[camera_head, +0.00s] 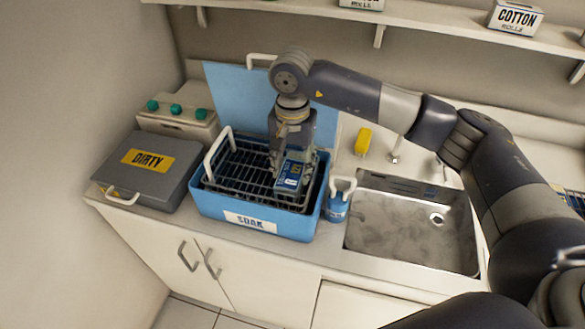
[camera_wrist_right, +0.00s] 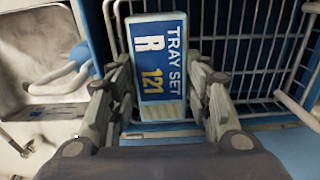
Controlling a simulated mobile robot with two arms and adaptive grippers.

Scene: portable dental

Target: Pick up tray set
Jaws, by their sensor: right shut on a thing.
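The tray set (camera_head: 289,185) is a small blue case with a white edge. In the right wrist view the tray set (camera_wrist_right: 158,65) reads "TRAY SET R 121". My right gripper (camera_head: 290,165) points down over the blue SOAK tub (camera_head: 210,203) and is shut on the tray set. In the wrist view the fingers of my right gripper (camera_wrist_right: 165,105) lie along both sides of it. The tray set is at the right part of the wire basket (camera_head: 225,183) inside the tub. I cannot tell whether it touches the basket floor. My left gripper is not in view.
A grey DIRTY case (camera_head: 150,170) stands left of the tub. A yellow item (camera_head: 363,141) lies behind the sink. A shelf (camera_head: 415,22) runs above along the wall.

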